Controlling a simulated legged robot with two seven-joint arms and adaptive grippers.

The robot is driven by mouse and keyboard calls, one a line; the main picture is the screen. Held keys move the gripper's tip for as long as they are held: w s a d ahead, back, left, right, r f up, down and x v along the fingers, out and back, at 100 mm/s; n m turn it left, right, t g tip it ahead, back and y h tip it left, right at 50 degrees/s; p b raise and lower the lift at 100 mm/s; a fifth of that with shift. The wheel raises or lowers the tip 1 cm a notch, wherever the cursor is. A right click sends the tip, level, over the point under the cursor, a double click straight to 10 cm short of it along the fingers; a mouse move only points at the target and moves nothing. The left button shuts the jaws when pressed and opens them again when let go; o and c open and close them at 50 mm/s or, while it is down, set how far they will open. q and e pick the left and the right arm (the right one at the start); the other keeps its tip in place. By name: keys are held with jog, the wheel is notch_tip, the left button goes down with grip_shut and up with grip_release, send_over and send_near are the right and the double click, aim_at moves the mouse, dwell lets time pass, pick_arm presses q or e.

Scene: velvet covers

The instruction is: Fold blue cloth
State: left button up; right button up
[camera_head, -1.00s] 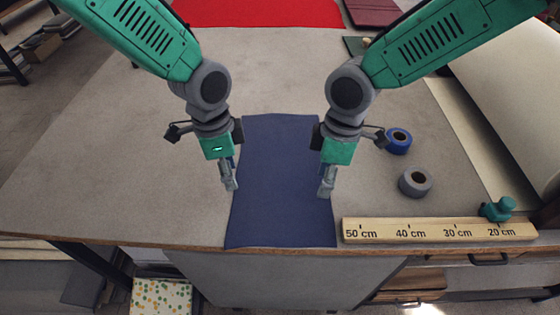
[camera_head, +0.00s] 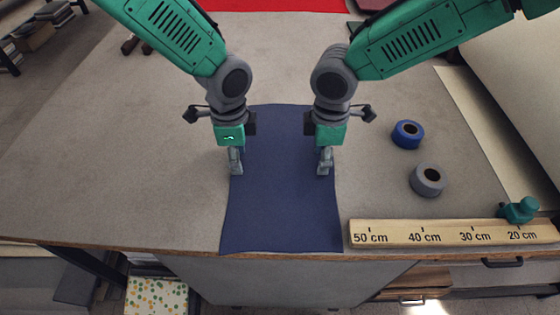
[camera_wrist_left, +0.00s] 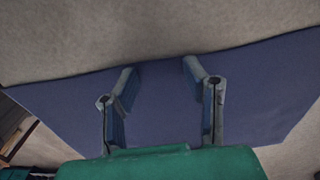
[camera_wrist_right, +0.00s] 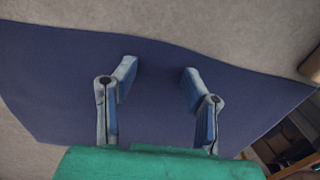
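The blue cloth (camera_head: 280,205) lies flat on the table as a long strip, its near end at the table's front edge. My left gripper (camera_head: 236,168) is over the cloth's left long edge, pointing down. My right gripper (camera_head: 325,170) is over its right long edge, also pointing down. In the left wrist view the left gripper's fingers (camera_wrist_left: 160,70) are apart, with cloth between them and its edge just beyond the tips. In the right wrist view the right gripper's fingers (camera_wrist_right: 160,70) are likewise apart near a cloth edge. I cannot tell whether the tips touch the cloth.
A wooden ruler (camera_head: 400,239) lies along the front edge right of the cloth, with a teal tool (camera_head: 518,210) at its end. A blue tape roll (camera_head: 408,134) and a grey tape roll (camera_head: 427,180) lie at right. The table (camera_head: 130,160) is clear at left.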

pick_arm(q)
jog(key=shift+s, duration=0.15)
pick_arm(e)
jog(key=shift+s, duration=0.15)
jog(key=shift+d+f, duration=0.1)
pick_arm(q)
jog(key=shift+d+f, duration=0.1)
jog(key=shift+f, duration=0.05)
jog(key=c, duration=0.9)
pick_arm(e)
jog(key=c, duration=0.9)
pick_arm(q)
grip_shut()
pick_arm(e)
jog(key=shift+f, duration=0.1)
grip_shut()
pick_arm(q)
jog(key=shift+s, duration=0.1)
pick_arm(e)
jog(key=shift+s, duration=0.1)
